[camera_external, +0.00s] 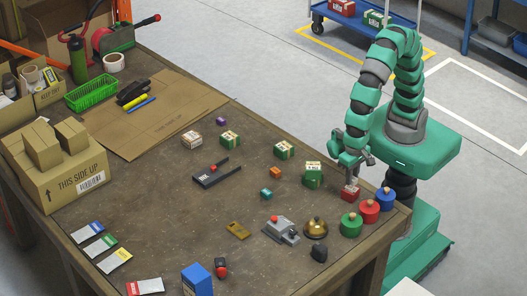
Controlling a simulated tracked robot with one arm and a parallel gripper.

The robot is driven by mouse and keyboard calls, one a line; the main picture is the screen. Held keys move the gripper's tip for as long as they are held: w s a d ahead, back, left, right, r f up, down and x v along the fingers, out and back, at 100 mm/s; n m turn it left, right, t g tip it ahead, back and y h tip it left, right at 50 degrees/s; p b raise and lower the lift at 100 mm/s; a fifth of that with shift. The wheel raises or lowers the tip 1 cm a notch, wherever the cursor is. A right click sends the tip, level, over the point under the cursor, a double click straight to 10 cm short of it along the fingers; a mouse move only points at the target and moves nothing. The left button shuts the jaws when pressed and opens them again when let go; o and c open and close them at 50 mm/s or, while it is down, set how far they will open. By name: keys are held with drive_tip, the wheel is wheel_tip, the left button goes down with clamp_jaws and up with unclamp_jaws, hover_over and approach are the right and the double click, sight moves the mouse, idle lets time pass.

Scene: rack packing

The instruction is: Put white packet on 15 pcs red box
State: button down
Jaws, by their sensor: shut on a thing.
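A small red box (350,193) with a pale top is at the right side of the brown table. My gripper (352,172) points down directly over it and appears shut on it. The print on the box is too small to read, and its top is partly hidden by the fingers. I cannot tell if it rests on the table. Several flat packets lie at the table's left front: one with a blue band (87,232), one with green (100,247), one with yellow (114,261) and a white one with red (145,287). I cannot tell which is the white packet.
Green boxes (313,178) and a whitish box (192,140) stand mid-table. Green, red and blue knobbed weights (369,211), a brass bell (316,228) and a grey device (281,230) crowd the right front. Cartons (72,186) stand left.

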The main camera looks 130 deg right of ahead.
drive_tip(key=shift+f, duration=1.25)
drive_tip(key=shift+f, duration=0.1)
drive_tip(key=c, duration=1.3)
unclamp_jaws()
drive_tip(key=shift+o, duration=0.2)
wheel_tip(320, 180, up, 12)
drive_tip(key=p, duration=0.1)
